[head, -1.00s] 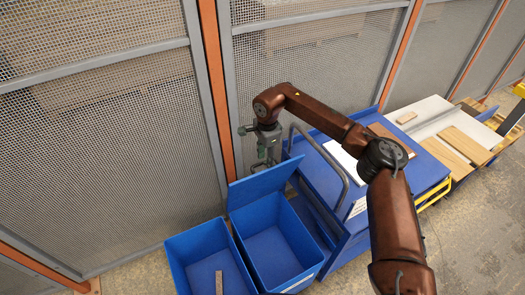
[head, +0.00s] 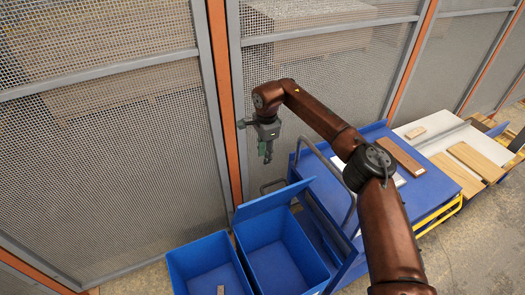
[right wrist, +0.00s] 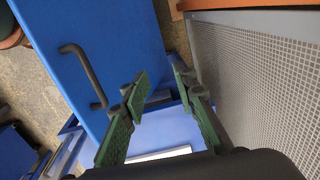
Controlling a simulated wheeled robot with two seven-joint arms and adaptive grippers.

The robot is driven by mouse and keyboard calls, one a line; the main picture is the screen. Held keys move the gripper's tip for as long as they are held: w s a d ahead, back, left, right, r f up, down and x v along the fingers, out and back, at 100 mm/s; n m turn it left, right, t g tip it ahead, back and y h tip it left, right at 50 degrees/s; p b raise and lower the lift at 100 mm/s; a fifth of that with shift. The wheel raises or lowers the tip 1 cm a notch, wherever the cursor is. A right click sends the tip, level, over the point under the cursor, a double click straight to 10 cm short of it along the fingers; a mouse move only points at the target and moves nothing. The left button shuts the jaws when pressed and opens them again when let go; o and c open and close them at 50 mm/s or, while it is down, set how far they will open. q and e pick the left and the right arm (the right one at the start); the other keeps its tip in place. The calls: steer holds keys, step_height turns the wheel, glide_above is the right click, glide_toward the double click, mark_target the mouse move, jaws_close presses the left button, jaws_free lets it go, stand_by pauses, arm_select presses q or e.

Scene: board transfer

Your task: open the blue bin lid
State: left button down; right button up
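The blue bin (head: 283,268) stands at the bottom middle of the head view. Its lid (head: 262,208) is raised off the opening along the far side, and the inside shows. A handle (head: 272,187) shows behind the lid. In the right wrist view the lid's outer face (right wrist: 110,45) fills the left, with its dark bar handle (right wrist: 82,72). My right gripper (head: 267,158) is above and behind the lid, apart from it. Its green-padded fingers (right wrist: 160,83) are spread with nothing between them. My left gripper is not in view.
A second blue bin (head: 205,252) on the left is open and holds a wooden board (head: 220,290). A blue cart (head: 425,195) with a push handle (head: 340,165) stands close on the right. A mesh fence (head: 110,150) runs close behind the bins.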

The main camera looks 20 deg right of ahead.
steer(key=shift+w+a+r, duration=0.15)
steer(key=shift+w+r, duration=0.3)
steer(key=shift+w, duration=0.25)
steer(key=shift+r, duration=0.1)
step_height(320, 180, up, 12)
steer(key=shift+s, duration=0.4)
stand_by(0.6)
